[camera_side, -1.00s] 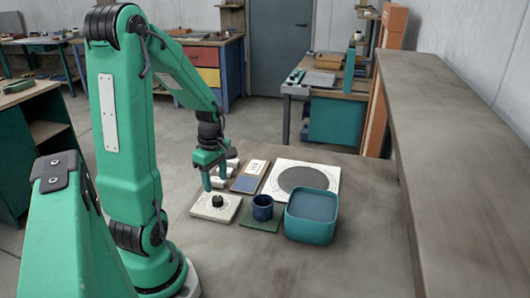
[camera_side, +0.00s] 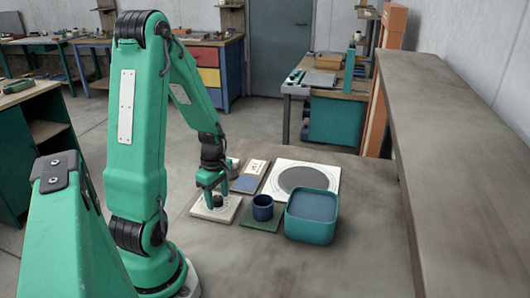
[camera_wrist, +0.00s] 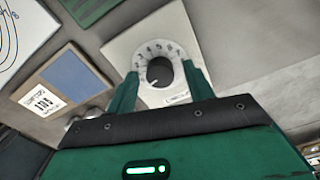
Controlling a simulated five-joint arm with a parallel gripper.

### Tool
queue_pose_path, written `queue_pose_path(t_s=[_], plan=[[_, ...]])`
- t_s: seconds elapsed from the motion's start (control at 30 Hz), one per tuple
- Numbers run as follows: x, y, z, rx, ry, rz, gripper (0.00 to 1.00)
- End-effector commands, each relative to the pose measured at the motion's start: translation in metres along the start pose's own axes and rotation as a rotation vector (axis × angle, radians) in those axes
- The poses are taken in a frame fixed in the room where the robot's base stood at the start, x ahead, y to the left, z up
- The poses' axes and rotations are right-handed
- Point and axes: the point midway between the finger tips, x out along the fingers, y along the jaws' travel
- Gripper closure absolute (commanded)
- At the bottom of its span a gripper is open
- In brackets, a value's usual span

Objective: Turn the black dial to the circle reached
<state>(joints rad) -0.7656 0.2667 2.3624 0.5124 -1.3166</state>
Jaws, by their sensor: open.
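The black dial (camera_wrist: 159,72) sits on a white plate (camera_wrist: 124,46) marked with an arc of numbers; 3 to 7 are readable. My gripper (camera_side: 216,199) is low over this plate in the side view. In the wrist view its green fingers stand open on either side of the dial, with a gap to it. In the side view the dial (camera_side: 218,201) is partly hidden by the fingers. A white board (camera_side: 281,186) carries a round grey disc (camera_side: 305,179) with rings around it. Some ring lines also show at the wrist view's upper left (camera_wrist: 8,42).
A dark blue cup (camera_side: 263,209) stands on a green mat (camera_side: 259,226) right of the dial plate. A teal tub (camera_side: 311,217) stands further right. A blue-and-white card board (camera_side: 244,184) lies behind. The front of the table is clear.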

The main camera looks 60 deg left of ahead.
Motion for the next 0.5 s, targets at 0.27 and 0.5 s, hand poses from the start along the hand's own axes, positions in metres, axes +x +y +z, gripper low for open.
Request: queue_pose_path(t_s=[0.27,0.5], plan=[[-0.0001,0.0,0.0,0.0,0.0,0.0,0.93],[-0.0003,0.0,0.0,0.009,0.0,0.0,0.93]])
